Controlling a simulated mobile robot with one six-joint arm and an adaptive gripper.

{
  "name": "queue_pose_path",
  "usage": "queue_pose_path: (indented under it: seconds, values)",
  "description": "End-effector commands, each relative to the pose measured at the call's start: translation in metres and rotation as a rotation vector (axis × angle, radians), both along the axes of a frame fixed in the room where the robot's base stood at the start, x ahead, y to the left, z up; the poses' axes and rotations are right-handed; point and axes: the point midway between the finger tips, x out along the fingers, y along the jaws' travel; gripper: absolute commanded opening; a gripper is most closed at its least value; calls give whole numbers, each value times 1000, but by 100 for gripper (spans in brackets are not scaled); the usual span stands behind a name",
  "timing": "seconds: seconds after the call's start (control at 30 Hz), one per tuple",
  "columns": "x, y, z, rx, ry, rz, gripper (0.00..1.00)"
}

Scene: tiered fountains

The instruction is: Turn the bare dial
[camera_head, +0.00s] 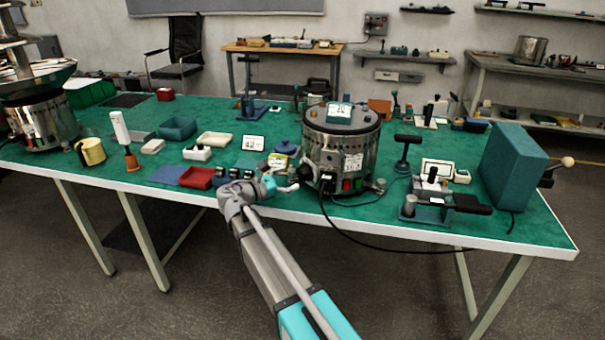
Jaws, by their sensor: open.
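A bare metal drum base (318,150) without tiers stands on the green table near its front edge. A dark round dial (306,173) sits low on the left of its front, beside a white label and small green and red switches (351,185). My arm reaches up from the bottom of the view. My gripper (290,188) is at the table's front edge, just left of and slightly below the dial, and it is open. It looks empty and apart from the dial, but its fingers are small here and partly hidden by my wrist.
A tiered fountain (42,115) stands at the far left. A black cable (365,240) hangs from the drum over the front edge. A red tray (197,178) and small dark blocks lie left of my wrist. A clamp device (440,210) and teal box (512,165) stand right.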

Motion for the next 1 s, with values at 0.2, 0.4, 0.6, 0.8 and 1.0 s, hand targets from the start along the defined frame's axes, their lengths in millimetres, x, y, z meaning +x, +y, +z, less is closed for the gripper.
queue_pose_path:
  seconds: [0.2, 0.4, 0.6, 0.8, 1.0]
  values:
    - [15, -27, 0, 0, 0, -3, 100]
    - [23, -40, 0, 0, 0, -1, 100]
    - [26, -45, 0, 0, 0, -1, 100]
    - [26, -45, 0, 0, 0, -1, 100]
    - [26, -45, 0, 0, 0, -1, 70]
